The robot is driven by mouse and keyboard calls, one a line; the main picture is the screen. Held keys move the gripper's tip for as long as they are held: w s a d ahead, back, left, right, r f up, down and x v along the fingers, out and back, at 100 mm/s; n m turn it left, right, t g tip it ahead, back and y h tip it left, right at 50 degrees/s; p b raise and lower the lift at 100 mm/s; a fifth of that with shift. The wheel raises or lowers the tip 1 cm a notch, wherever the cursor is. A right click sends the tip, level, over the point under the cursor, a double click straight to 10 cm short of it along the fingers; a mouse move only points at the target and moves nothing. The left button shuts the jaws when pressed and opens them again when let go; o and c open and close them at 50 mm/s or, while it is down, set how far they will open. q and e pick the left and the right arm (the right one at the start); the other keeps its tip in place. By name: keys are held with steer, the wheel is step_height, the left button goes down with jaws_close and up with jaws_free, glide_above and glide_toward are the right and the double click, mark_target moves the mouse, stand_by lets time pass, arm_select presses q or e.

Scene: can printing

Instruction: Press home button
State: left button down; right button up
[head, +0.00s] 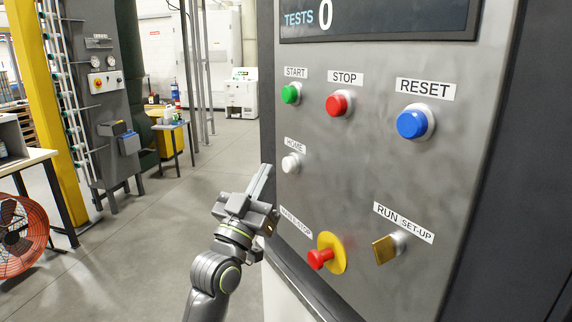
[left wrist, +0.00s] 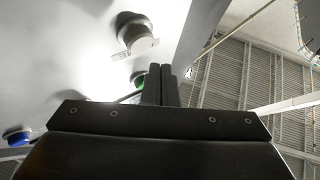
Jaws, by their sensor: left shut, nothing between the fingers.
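The white HOME button (head: 291,163) sits on the grey control panel (head: 340,190), under its HOME label (head: 294,145). My left gripper (head: 265,168) is shut and empty, just left of the HOME button and the panel's left edge. Its fingertips point up and look apart from the button. In the left wrist view the shut fingers (left wrist: 160,70) point up beside the panel face. A pale round button (left wrist: 134,36), which looks like HOME, is up and left of them. My right gripper is in neither view.
The green START (head: 291,93), red STOP (head: 338,104) and blue RESET (head: 412,124) buttons are above HOME. A red emergency stop (head: 320,258) and a brass RUN/SET-UP switch (head: 384,250) are below. Open floor lies left of the panel; a red fan (head: 18,238) stands far left.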

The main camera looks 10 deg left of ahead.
arm_select(q)
steer(key=s+a+p, duration=0.1)
steer(key=s+a, duration=0.1)
steer(key=shift+s+a, duration=0.3)
steer(key=shift+a, duration=0.1)
stand_by(0.4)
